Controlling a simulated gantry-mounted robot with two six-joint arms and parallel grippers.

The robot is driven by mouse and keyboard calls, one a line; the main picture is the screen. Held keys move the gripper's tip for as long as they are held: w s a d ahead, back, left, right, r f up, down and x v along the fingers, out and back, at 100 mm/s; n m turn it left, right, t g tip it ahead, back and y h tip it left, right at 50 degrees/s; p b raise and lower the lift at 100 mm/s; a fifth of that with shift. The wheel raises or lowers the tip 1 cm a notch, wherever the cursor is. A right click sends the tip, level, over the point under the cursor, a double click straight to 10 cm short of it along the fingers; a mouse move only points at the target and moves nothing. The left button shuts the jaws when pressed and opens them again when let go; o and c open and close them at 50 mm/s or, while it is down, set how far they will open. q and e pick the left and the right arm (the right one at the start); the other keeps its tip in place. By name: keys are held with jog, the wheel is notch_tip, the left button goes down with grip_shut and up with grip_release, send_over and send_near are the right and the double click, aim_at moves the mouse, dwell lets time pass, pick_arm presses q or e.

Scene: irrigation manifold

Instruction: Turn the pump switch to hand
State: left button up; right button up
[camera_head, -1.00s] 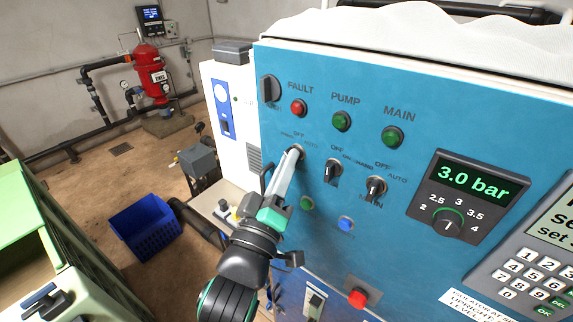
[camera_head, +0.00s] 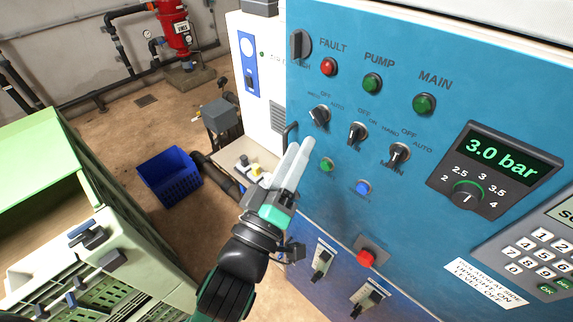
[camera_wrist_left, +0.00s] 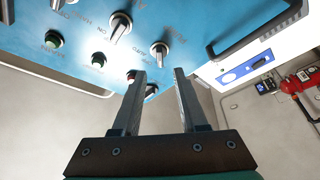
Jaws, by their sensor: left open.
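Three black rotary switches sit in a row on the blue panel (camera_head: 345,185): the left one (camera_head: 319,115), the middle one (camera_head: 356,132) and the right one (camera_head: 399,152). My right gripper is not in view.
Red FAULT (camera_head: 328,67), green PUMP (camera_head: 372,83) and green MAIN (camera_head: 424,103) lamps sit above the switches. A green button (camera_head: 327,164), blue button (camera_head: 363,187) and red button (camera_head: 366,258) lie below. A dark handle (camera_wrist_left: 255,40) projects at the panel's edge.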

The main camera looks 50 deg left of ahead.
pick_arm(q)
jog(key=p+v, duration=0.1)
jog(key=v, duration=0.4)
jog(key=shift+s+p, duration=0.1)
jog(key=shift+p, duration=0.3)
jog(key=w+a+r+n+t+y+p, duration=0.1)
jog(key=a+r+n+y+p, duration=0.15)
jog(key=r, duration=0.85)
jog(key=w+a+r+n+t+y+p, duration=0.1)
jog(key=w+r+p, duration=0.15)
jog(key=r, duration=0.85)
jog(key=d+r+m+t+h, duration=0.3)
jog(key=r+m+h, duration=0.3)
jog(key=m, duration=0.3)
jog(key=d+r+m+t+h+p, duration=0.1)
jog(key=d+r+m+t+h, duration=0.2)
jog(key=d+r+m+h, duration=0.3)
jog(key=r+m+h, duration=0.1)
jog(key=m+h, duration=0.2)
jog(key=m, duration=0.1)
jog(key=shift+s+d+r+t, duration=0.15)
jog(key=shift+s+d+t, duration=0.05)
jog(key=shift+s+t, duration=0.15)
